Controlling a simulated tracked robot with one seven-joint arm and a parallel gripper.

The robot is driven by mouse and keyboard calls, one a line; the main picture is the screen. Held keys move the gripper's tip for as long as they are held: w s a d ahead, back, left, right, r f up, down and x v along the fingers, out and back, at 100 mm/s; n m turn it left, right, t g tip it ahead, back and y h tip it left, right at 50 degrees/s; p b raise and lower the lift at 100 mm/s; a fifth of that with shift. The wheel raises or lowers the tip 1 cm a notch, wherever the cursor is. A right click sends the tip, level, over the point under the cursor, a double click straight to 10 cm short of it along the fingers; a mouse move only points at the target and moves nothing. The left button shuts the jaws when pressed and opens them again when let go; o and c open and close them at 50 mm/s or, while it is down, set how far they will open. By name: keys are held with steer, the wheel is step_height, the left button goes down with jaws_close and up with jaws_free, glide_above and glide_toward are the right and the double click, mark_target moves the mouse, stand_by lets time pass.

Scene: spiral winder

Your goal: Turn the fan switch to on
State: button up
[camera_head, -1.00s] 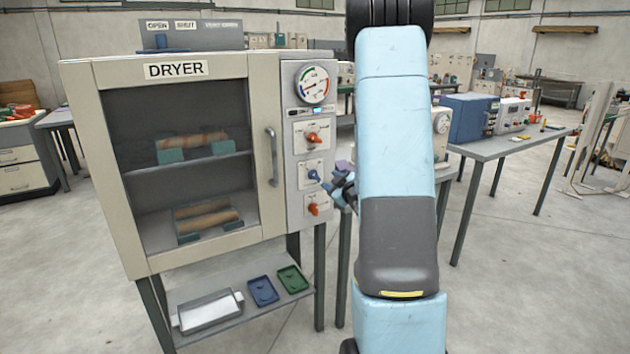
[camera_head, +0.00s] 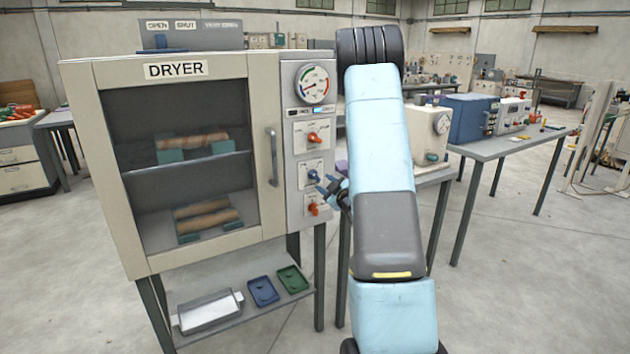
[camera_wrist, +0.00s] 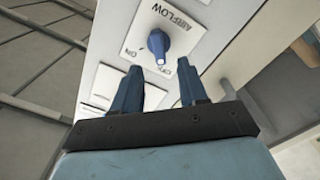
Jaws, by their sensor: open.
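The dryer (camera_head: 176,262) stands at the left with a control panel on its right side. A blue knob (camera_head: 313,175) sits on the panel's middle plate, between two red knobs. In the head view my gripper (camera_head: 330,187) is beside the panel.
A red knob (camera_head: 313,137) is above the blue one and another red knob (camera_head: 314,209) is below, close to my fingers. A dial gauge (camera_head: 313,84) tops the panel. The dryer door handle (camera_head: 272,157) is to the left. A table with machines (camera_head: 497,146) stands at the right.

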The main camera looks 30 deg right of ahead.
mark_target(316, 177)
steer(key=shift+w+a, duration=0.1)
steer(key=shift+w, duration=2.95)
steer(key=shift+c, duration=0.2)
